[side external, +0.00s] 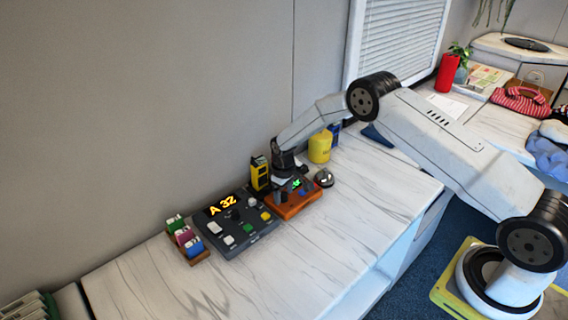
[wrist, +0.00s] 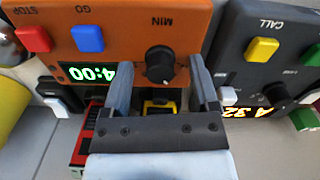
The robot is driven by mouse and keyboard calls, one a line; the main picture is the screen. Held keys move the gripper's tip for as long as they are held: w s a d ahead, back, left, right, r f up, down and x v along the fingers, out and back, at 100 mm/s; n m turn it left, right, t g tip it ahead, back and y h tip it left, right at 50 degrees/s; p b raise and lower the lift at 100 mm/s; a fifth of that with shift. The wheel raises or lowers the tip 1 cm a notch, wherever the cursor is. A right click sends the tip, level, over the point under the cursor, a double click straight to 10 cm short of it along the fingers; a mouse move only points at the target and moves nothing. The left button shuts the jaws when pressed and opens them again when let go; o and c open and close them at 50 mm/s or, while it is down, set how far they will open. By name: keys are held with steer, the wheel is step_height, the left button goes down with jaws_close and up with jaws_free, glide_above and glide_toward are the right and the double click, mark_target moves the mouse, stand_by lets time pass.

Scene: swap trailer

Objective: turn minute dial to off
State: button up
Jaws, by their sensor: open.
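The minute dial (wrist: 159,62) is a black knob labelled MIN on an orange timer box (wrist: 120,20). In the wrist view the box appears upside down. Its green display (wrist: 88,73) seems to read 4:00. My gripper (wrist: 159,66) is open, with one finger to each side of the dial near its level in the picture; I cannot tell whether either finger touches it. In the side view the orange box (side external: 290,212) stands on the counter under my gripper (side external: 288,182), which hides part of it and the dial.
The box has a red button (wrist: 34,38) and a blue button (wrist: 88,39). A dark console (side external: 238,244) reading A 32 stands close by. A yellow device (side external: 260,174), yellow canister (side external: 320,147) and small bell (side external: 324,178) are near. The marble counter (side external: 355,215) is clear in front.

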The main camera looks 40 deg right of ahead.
jaws_close()
steer(key=shift+n, duration=3.5)
jaws_free()
steer(key=shift+r, duration=0.1)
